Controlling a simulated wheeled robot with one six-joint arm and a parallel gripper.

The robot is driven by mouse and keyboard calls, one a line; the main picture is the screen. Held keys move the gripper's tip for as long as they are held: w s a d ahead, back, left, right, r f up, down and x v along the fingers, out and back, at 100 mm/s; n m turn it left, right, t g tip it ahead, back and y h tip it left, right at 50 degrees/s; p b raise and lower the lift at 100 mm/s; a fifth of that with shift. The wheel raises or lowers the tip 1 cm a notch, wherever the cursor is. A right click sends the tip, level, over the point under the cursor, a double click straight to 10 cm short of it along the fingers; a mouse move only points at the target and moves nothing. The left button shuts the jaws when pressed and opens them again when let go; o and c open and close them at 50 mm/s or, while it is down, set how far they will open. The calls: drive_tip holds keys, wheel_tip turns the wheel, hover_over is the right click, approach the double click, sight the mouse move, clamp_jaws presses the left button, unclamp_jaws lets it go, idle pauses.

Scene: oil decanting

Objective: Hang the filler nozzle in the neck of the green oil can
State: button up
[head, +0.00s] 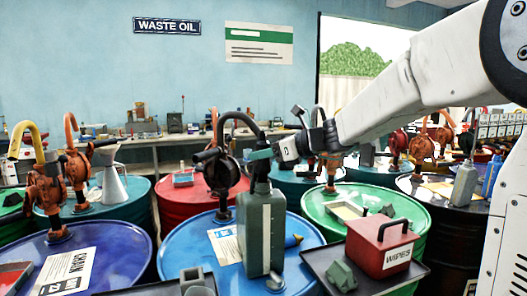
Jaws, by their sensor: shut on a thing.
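The green oil can (253,235), dark grey-green with a pale level strip, stands upright on the blue drum (189,255) in the middle. A black hose (232,116) arches from the dark hand pump (222,172) and comes down over the can's top. My gripper (262,154) reaches in from the right, just above the can, and is shut on the filler nozzle (262,168) at the hose's end. The nozzle is dark and lines up with the can's neck. The neck is largely hidden, so I cannot tell how deep the nozzle's tip sits.
A red wipes box (379,250) stands on a dark tray (412,275) right of the can. A blue-tipped funnel-like item (293,241) lies behind the can. Other drums with orange pumps (45,195) crowd both sides. A metal funnel (112,186) stands at left.

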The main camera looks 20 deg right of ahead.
drive_tip(key=shift+f, duration=1)
drive_tip(key=o, duration=1.1)
drive_tip(key=shift+o, duration=0.2)
drive_tip(key=v, duration=0.7)
drive_tip(key=shift+s+d+r, duration=0.15)
drive_tip(key=shift+s+d, duration=0.15)
